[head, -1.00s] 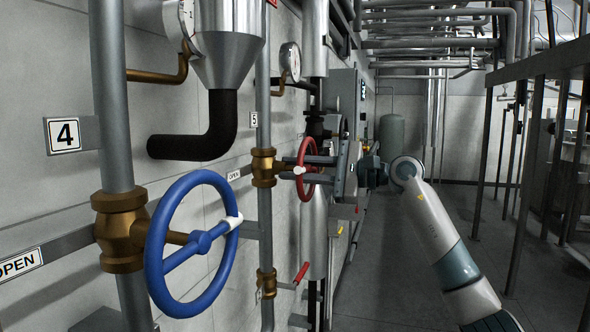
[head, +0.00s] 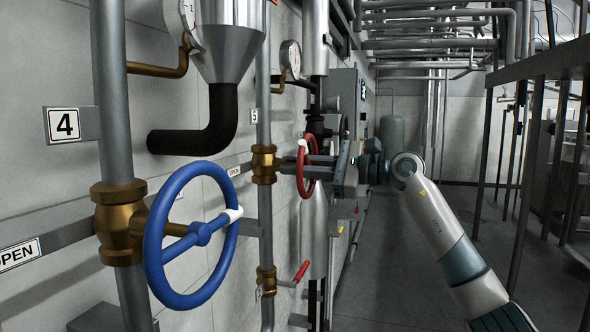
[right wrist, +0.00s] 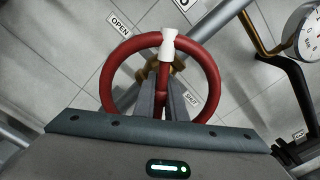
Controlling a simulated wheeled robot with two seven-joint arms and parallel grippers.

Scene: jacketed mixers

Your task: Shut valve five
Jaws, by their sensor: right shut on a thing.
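Valve five is a red handwheel (head: 300,178) on a brass valve body (head: 264,164), beside the number 5 plate (head: 254,116) on the left wall. It has one white rim mark, at the top of the wheel in the head view. My right gripper (head: 318,167) reaches it from the right, its fingers inside the wheel. In the right wrist view, the fingers (right wrist: 164,95) lie on either side of the red wheel's spoke (right wrist: 164,76), and the white mark (right wrist: 168,44) is at the top. An OPEN plate (right wrist: 120,24) and a SHUT plate (right wrist: 190,101) show behind. My left gripper is out of view.
The larger blue handwheel (head: 154,246) of valve four stands nearer, on the left. A black elbow pipe (head: 222,120) and a gauge (head: 291,58) are above. A small red lever (head: 301,271) is below the red wheel. The floor (head: 400,270) to the right is clear.

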